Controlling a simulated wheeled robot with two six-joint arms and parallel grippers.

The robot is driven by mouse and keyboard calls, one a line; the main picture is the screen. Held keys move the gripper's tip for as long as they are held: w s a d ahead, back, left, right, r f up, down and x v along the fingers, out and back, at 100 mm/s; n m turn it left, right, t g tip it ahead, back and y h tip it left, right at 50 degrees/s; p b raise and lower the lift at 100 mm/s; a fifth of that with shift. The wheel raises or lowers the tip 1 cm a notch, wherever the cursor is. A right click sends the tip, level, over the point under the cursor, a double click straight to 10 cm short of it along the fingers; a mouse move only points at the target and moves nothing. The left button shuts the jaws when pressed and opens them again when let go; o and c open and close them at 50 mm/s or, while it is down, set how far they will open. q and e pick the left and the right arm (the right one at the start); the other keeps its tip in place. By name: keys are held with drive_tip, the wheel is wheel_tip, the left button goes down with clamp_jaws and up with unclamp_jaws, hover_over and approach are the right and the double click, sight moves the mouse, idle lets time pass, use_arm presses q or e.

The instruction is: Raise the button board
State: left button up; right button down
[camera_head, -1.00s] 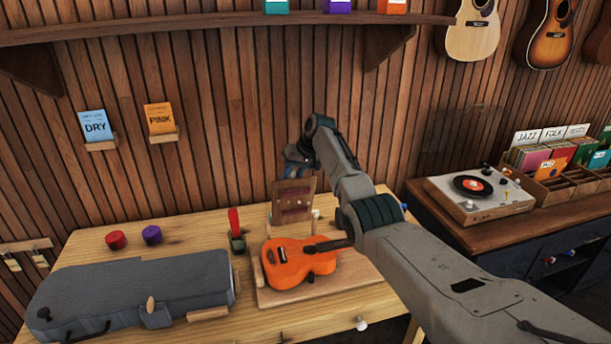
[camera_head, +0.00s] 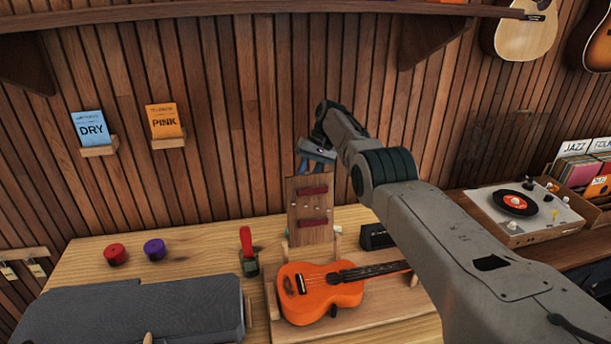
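The button board (camera_head: 314,233), a wooden panel with two dark red strips and small pale knobs, stands nearly upright behind the orange ukulele. My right gripper (camera_head: 314,163) is at the board's top edge, its arm coming in from the right. The fingers are small and partly turned away, so I cannot tell whether they are closed on the edge or only touching it. The orange ukulele (camera_head: 325,292) lies on a wooden stand (camera_head: 375,312) in front of the board. My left gripper is not in view.
A grey case (camera_head: 135,312) fills the table's front left. Red (camera_head: 116,254) and purple (camera_head: 154,249) round items and a red-handled tool (camera_head: 247,250) stand behind it. A black box (camera_head: 376,237) is right of the board. A record player (camera_head: 520,210) is at right.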

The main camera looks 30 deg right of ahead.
drive_tip(key=shift+s+f, duration=0.15)
drive_tip(key=c, duration=1.3)
unclamp_jaws()
drive_tip(key=shift+a, duration=0.1)
drive_tip(key=shift+o, duration=0.8)
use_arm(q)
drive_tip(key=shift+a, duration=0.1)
